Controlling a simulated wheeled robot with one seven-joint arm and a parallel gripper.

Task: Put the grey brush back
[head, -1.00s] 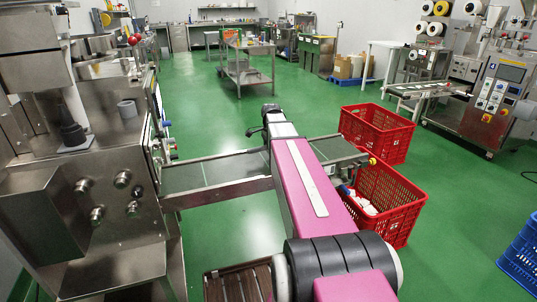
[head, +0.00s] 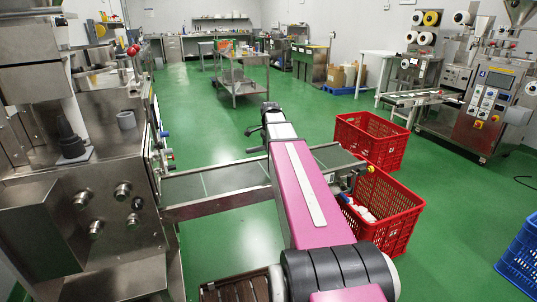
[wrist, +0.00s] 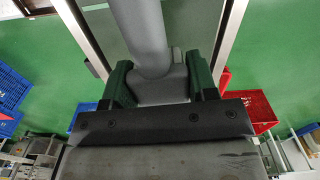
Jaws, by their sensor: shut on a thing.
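My gripper (wrist: 160,78) shows in the wrist view, its two dark green fingers closed on a grey thing (wrist: 143,35). This looks like the grey brush; a long smooth rounded part runs to the top edge of the picture, with a blocky part between the fingers. Its bristles cannot be made out. A conveyor belt with pale side rails lies behind and below it. In the head view my pink arm hides the fingers and the brush.
A steel machine (head: 75,235) with knobs stands at the left, joined to the conveyor (head: 215,180). Two red crates (head: 370,140) (head: 398,228) stand at the belt's right end, the nearer one holding white items. A blue crate (head: 522,255) is at the right edge.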

